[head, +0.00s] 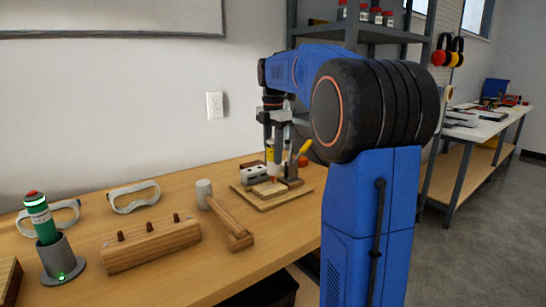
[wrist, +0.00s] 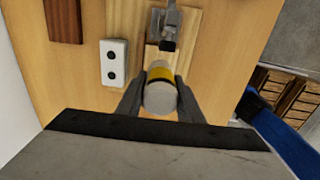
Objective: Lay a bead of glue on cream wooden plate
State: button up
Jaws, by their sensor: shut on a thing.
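My gripper (wrist: 160,100) is shut on a glue bottle, white with a yellow band (wrist: 160,80); the bottle also shows in the head view (head: 273,157). It is held upright, tip down, over the work board. A cream wooden plate (wrist: 153,57) lies under and just beyond the bottle in the wrist view, partly hidden by it. A grey clamp (wrist: 170,28) stands at the plate's far end. The bottle's tip is hidden in the wrist view. In the head view it is close above the plate area; I cannot tell if it touches. No glue bead is discernible.
A white block with two dark holes (wrist: 114,62) lies left of the plate. A yellow-handled tool (head: 305,147) rises beside the board.

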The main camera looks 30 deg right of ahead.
aim_at(273, 140)
jog(key=shift+r, duration=2.9)
jog(key=shift+s, duration=0.15)
